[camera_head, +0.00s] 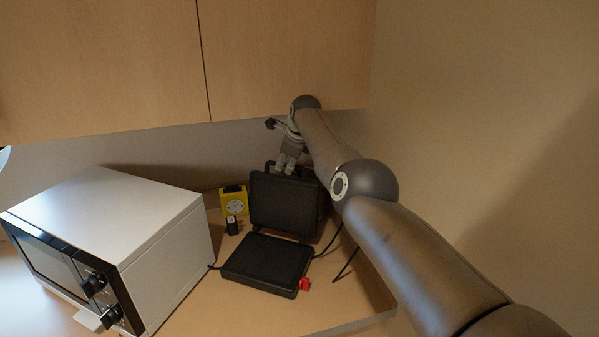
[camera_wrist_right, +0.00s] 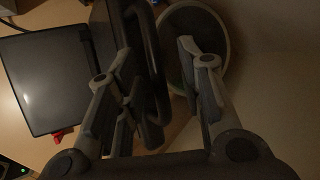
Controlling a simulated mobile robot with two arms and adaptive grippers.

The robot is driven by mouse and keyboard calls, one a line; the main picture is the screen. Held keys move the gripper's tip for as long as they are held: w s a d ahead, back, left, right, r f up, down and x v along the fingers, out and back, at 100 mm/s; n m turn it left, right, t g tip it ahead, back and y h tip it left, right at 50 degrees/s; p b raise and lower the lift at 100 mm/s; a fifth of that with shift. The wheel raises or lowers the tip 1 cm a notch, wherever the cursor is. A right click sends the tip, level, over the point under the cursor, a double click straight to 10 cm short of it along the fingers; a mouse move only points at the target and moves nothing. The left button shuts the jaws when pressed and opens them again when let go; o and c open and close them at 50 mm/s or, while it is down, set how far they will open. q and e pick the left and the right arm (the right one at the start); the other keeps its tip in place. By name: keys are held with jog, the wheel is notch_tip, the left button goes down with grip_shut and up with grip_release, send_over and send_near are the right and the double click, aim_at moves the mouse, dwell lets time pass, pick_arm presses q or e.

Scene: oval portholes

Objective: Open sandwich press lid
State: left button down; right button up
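The black sandwich press stands open on the counter in the head view. Its base (camera_head: 267,262) lies flat with a red piece (camera_head: 304,284) at its right front corner. Its lid (camera_head: 284,207) is raised, close to upright, at the back of the base. My right gripper (camera_head: 286,168) is at the lid's top edge. In the right wrist view, its fingers (camera_wrist_right: 158,62) are apart, with the lid's dark handle (camera_wrist_right: 152,95) between them. A gap shows at the right finger; contact at the left one is unclear. The base plate (camera_wrist_right: 48,80) also shows there. My left gripper is out of view.
A white toaster oven (camera_head: 110,225) stands left of the press. A yellow box (camera_head: 234,200) and a small black item (camera_head: 232,226) sit between them. Wooden cabinets (camera_head: 100,65) hang above, close to my right wrist. Black cables lie right of the press.

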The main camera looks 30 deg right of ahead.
jog(key=shift+s+r, duration=0.1)
jog(key=shift+r, duration=0.05)
jog(key=shift+s+r, duration=0.2)
jog(key=s+a, duration=0.1)
jog(key=s, duration=1.1)
jog(key=shift+a, duration=0.15)
dwell(0.5)
dwell(0.4)
